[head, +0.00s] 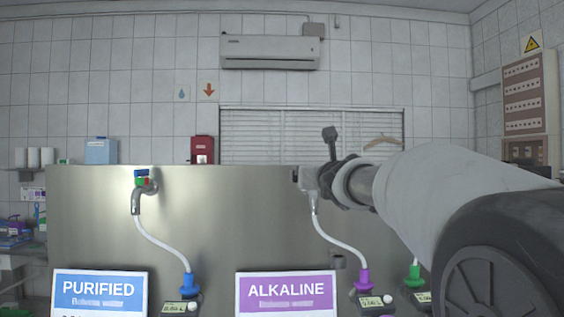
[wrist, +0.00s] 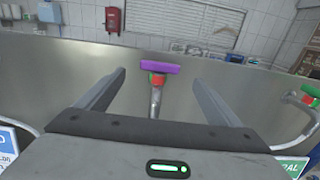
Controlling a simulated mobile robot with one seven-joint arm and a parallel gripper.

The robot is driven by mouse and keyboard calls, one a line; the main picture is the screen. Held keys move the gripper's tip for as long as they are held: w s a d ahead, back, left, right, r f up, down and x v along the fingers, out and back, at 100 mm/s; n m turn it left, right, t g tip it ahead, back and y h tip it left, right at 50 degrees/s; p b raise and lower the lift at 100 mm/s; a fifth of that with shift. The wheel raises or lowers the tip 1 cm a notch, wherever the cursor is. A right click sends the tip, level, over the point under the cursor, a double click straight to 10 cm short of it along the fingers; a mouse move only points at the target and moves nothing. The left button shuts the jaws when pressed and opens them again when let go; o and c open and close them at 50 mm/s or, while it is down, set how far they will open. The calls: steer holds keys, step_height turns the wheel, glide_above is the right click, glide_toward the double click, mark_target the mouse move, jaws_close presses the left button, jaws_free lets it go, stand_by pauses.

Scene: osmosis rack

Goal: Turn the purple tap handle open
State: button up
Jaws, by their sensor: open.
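My gripper (wrist: 159,77) is open, with one finger on each side of the tap in that picture. The handle appears a little beyond the fingertips, and I see no contact. In the head view my gripper (head: 306,179) is in front of the steel panel above the ALKALINE sign (head: 286,295) and hides the purple handle. A white hose (head: 340,244) runs down from there to a purple connector (head: 364,281).
A tap with a blue handle (head: 142,173) stands to the left above the PURIFIED sign (head: 99,288). Another tap with a green handle (wrist: 311,90) is at the right in the wrist view. The steel panel (head: 230,220) between the left taps is clear.

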steer(key=w+p, duration=0.5)
steer(key=w, duration=0.5)
steer(key=shift+w, duration=0.2)
steer(key=shift+f, duration=0.1)
steer(key=c, duration=1)
